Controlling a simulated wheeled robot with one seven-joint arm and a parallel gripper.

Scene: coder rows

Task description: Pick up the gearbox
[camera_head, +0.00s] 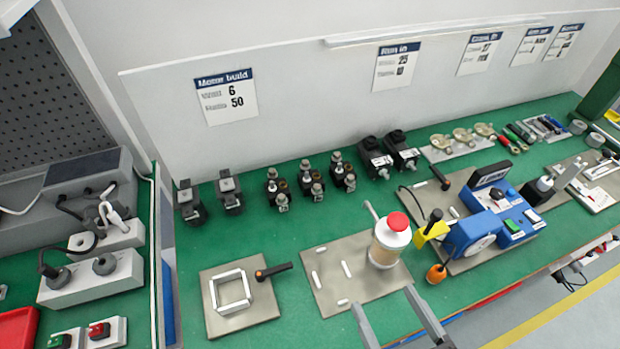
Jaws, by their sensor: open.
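No part is labelled as the gearbox, and I cannot tell for sure which one it is. Along the back of the green bench stand two dark blocks with grey tops, a left one (190,203) and a right one (230,191). To their right are three black units with metal cylinders, one of them here (277,190). Further right are two black motor-like units with metal ends, a left one (375,157) and a right one (402,152). My gripper (382,299) shows as two grey fingers at the bottom edge, open, empty and apart from all these parts.
A plate with a square frame (231,291) lies at front left. A plate (338,262) bears a red-capped jar (391,240). A blue device (490,232) stands on the right. The upright back panel (300,105) closes the rear. Green bench is bare at centre left.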

